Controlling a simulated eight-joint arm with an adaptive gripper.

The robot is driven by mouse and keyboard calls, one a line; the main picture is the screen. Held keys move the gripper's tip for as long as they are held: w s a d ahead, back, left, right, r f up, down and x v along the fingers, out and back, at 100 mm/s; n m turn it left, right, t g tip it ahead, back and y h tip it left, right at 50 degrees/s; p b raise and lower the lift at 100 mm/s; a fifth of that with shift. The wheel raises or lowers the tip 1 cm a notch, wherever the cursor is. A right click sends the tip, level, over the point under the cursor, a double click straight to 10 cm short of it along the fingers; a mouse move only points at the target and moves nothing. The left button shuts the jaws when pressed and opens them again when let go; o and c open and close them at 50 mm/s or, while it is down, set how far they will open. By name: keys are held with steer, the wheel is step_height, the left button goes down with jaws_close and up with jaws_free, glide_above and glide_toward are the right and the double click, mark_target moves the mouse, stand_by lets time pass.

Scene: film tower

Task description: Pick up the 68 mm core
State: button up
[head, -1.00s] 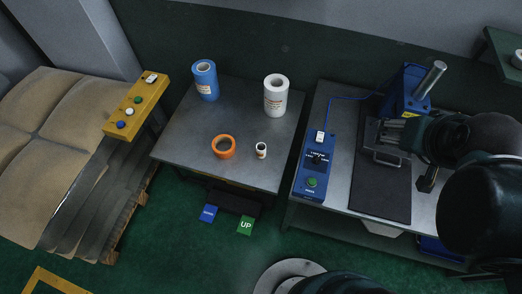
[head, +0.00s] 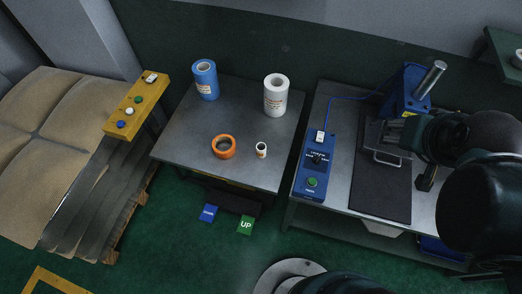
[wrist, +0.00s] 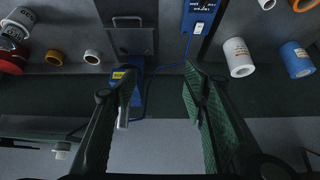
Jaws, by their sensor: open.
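No label I can read marks the 68 mm core. In the wrist view, core-like rings lie at the left: an orange ring (wrist: 54,57), a small white ring (wrist: 92,56) with a brown inside, and larger white rings (wrist: 20,17) with dark print beside a red piece (wrist: 10,66). My gripper (wrist: 158,80) is open and empty, its green-lined fingers wide apart, seen before the blue press (wrist: 137,92). The rings are apart from it, to its left. In the head view my arm hides that part of the bench.
The left table holds a blue roll (head: 205,80), a white roll (head: 275,96), an orange ring (head: 223,147) and a small white core (head: 261,150). A blue control box (head: 315,168) and dark mat (head: 382,195) lie on the right bench. A yellow button panel (head: 137,105) stands left.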

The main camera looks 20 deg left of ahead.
steer(key=w+a+f+m+g+y+b, duration=0.1)
steer(key=w+a+f+m+b, duration=0.15)
steer(key=a, duration=0.25)
steer(key=w+a+f+m+g+b, duration=0.1)
steer(key=w+a+f+m, duration=0.2)
steer(key=w+a, duration=0.15)
steer(key=m+g+b, duration=0.5)
steer(key=m+b, duration=0.1)
steer(key=m, duration=0.7)
glide_above(262, 144)
steer(key=s+d, duration=0.1)
steer(key=s, duration=0.1)
step_height(262, 144, down, 27)
steer(key=shift+a+f+h, duration=0.25)
steer(key=shift+f+h, duration=0.1)
steer(key=shift+h, duration=0.15)
steer(key=shift+f+b, duration=0.35)
steer(key=shift+f, duration=0.9)
steer(key=shift+w+a+f+b, duration=0.1)
steer(key=shift+f+b, duration=0.35)
steer(key=shift+f, duration=2.2)
